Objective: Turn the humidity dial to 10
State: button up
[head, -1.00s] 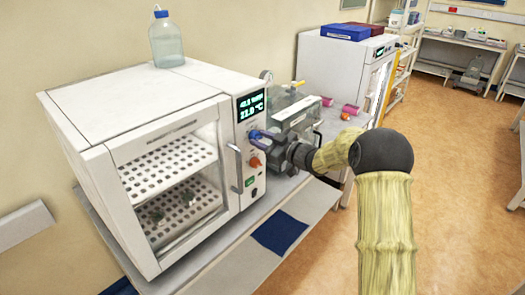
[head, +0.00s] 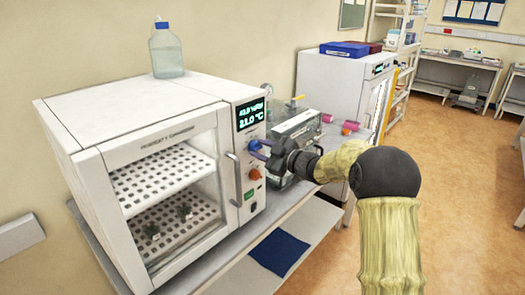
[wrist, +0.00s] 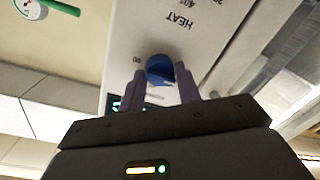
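The blue dial (head: 255,145) is on the front control panel of the white chamber (head: 120,92), below its display (head: 250,113). My gripper (head: 262,152) is at this dial, reaching in from the right. In the wrist view the blue dial (wrist: 160,70) sits between my two purple-grey fingers (wrist: 160,86), which appear closed against its sides. The fingers hide part of the dial, and its pointer setting cannot be read. The display shows a humidity line, too blurred to read surely, above about 21.0 °C.
An orange knob (head: 254,174) and a green switch (head: 249,195) are lower on the panel. The door handle (head: 236,173) stands out to the left. A clear-lidded device (head: 295,130) is close behind my gripper. A bottle (head: 166,50) stands on the chamber.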

jog(key=o, duration=0.4)
jog(key=shift+o, duration=0.2)
jog(key=f+b+v, duration=0.1)
jog(key=b+v, duration=0.3)
jog(key=v, duration=1.3)
jog(key=shift+s+r, duration=0.15)
jog(key=shift+r, duration=0.35)
jog(key=shift+d, duration=0.1)
jog(key=s+d+f+m+h, duration=0.75)
jog(key=f+m+h, duration=0.25)
jog(key=m+h, duration=0.3)
jog(key=s+f+m+g, duration=0.2)
jog(key=s+f+g, duration=0.1)
jog(key=s, duration=0.7)
jog(key=s+f+m+g+h, duration=0.1)
jog(key=s+f+g, duration=0.3)
jog(key=s, duration=0.6)
jog(key=shift+a+f+m+p, duration=0.4)
jog(key=shift+f+m, duration=0.3)
jog(key=shift+m, duration=0.2)
